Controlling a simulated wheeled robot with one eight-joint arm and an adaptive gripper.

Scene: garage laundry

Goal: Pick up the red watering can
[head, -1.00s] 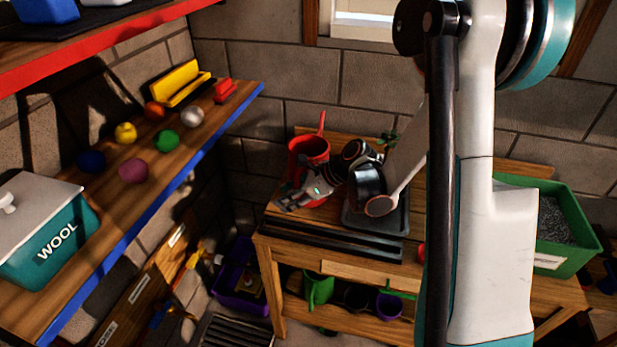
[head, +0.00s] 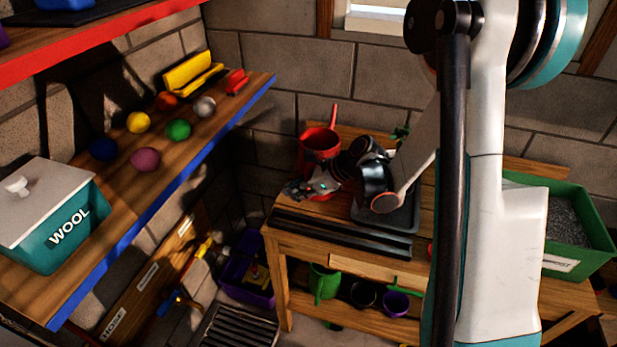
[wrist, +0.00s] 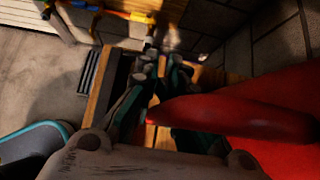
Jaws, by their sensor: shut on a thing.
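The red watering can (head: 320,140) is upright at the back left of the wooden bench, its red spout or handle pointing up. My gripper (head: 303,188) is at the near side of the can, in front of its lower part. In the wrist view, the can's red body (wrist: 290,100) fills the right side. A long red part of it runs between the dark fingers of my gripper (wrist: 158,85), which are shut on it. My wrist and arm hide part of the bench behind. Whether the can's base touches the bench is hidden.
The wooden bench (head: 345,268) has a dark tray (head: 400,218) near the gripper. A green bin (head: 590,245) stands to the right. A shelf with a blue edge (head: 165,205), bearing several balls and a teal wool box (head: 60,232), is at the left. Pots sit below.

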